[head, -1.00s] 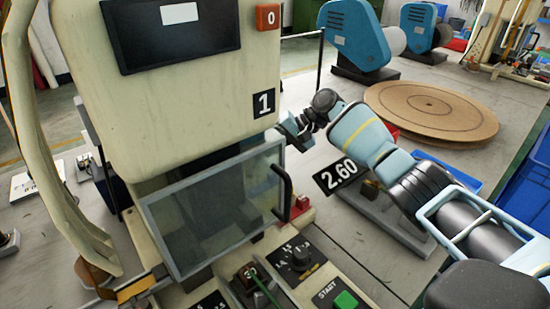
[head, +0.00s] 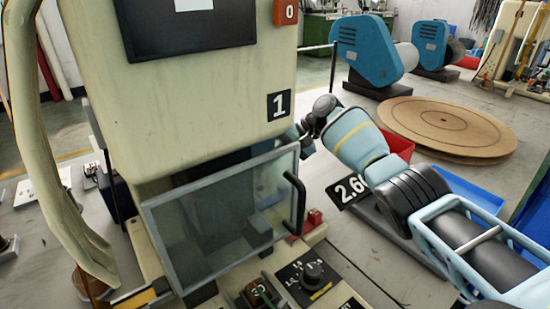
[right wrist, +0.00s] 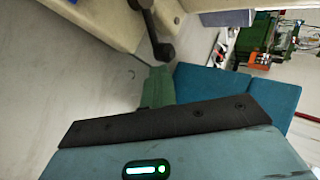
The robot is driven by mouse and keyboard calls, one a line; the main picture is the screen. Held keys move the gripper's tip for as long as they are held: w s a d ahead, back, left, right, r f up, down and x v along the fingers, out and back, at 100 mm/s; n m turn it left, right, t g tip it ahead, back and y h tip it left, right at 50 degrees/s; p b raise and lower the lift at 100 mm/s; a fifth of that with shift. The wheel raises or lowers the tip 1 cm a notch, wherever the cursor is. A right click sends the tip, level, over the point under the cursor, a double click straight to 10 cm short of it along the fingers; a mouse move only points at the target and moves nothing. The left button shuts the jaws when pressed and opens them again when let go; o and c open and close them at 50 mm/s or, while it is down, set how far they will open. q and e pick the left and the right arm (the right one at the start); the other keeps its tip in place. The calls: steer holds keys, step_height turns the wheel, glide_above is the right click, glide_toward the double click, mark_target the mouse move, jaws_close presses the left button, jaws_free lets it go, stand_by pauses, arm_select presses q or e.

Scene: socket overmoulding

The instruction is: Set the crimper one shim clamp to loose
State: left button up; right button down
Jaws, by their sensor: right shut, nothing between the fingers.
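Crimper one is the cream machine (head: 200,95) with the "1" plate (head: 279,105), filling the left half of the head view. My right gripper (head: 304,144) is at its right side, just above the clear guard's upper right corner; its fingers are small and partly hidden there. It is shut and empty. In the right wrist view a black lever (right wrist: 153,30) with a thick end stands against a cream surface, apart from my gripper. I cannot tell for certain whether this lever is the shim clamp. My left gripper is not in view.
The clear guard (head: 215,215) has a black handle (head: 296,204). A dial (head: 313,272) is on the panel below it. A "2.60" sign (head: 349,189), a red bin (head: 397,147) and a blue tray (head: 466,190) are near my right arm. A round brown board (head: 445,125) lies behind.

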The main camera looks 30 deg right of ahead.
stand_by(0.4)
steer(key=p+v, duration=0.1)
steer(key=v, duration=0.6)
steer(key=shift+d+r, duration=0.25)
steer(key=shift+d, duration=0.05)
steer(key=shift+s, duration=0.15)
